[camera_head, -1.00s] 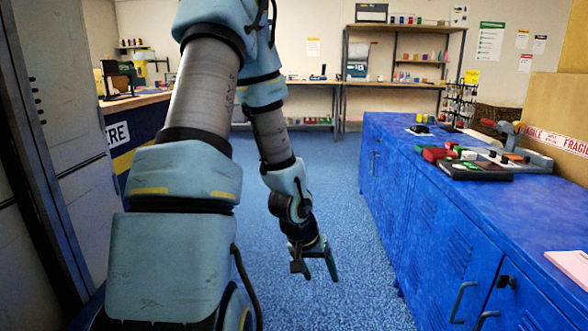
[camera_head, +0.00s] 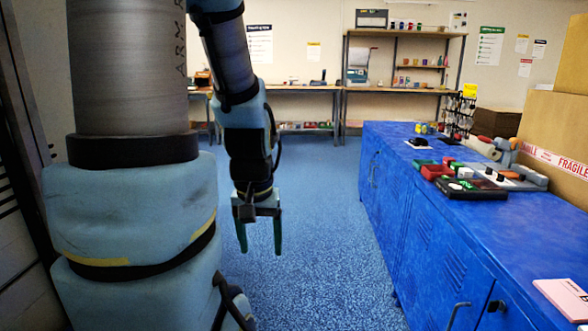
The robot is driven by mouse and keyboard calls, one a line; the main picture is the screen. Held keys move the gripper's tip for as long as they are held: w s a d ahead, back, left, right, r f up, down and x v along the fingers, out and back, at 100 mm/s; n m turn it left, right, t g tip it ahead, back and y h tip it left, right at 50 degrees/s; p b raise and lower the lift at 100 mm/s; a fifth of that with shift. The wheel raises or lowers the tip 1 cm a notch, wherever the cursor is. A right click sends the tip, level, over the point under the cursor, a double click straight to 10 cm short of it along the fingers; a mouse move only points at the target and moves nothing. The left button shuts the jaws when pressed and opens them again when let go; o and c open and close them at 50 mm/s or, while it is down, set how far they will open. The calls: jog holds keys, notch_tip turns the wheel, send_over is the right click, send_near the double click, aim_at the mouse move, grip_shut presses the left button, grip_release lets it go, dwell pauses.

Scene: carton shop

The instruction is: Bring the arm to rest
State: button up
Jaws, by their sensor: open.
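My gripper (camera_head: 260,250) hangs from my light blue arm a little left of the picture's middle, pointing down over the blue floor (camera_head: 310,235). Its two fingers are apart, and nothing shows between them. It is well to the left of the blue cabinet and touches nothing that I can see. My upper arm and its joints fill the left of the picture and hide what lies behind them.
A long blue cabinet (camera_head: 440,225) runs along the right, with a tape dispenser (camera_head: 505,155), a dark tray (camera_head: 470,188) and a pink pad (camera_head: 563,297) on top. Cardboard boxes (camera_head: 555,130) stand at the far right. A shelf unit (camera_head: 400,75) stands at the back. The middle floor is clear.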

notch_tip(320, 180, up, 14)
jog(key=p, duration=1.2)
jog(key=shift+r, duration=0.1)
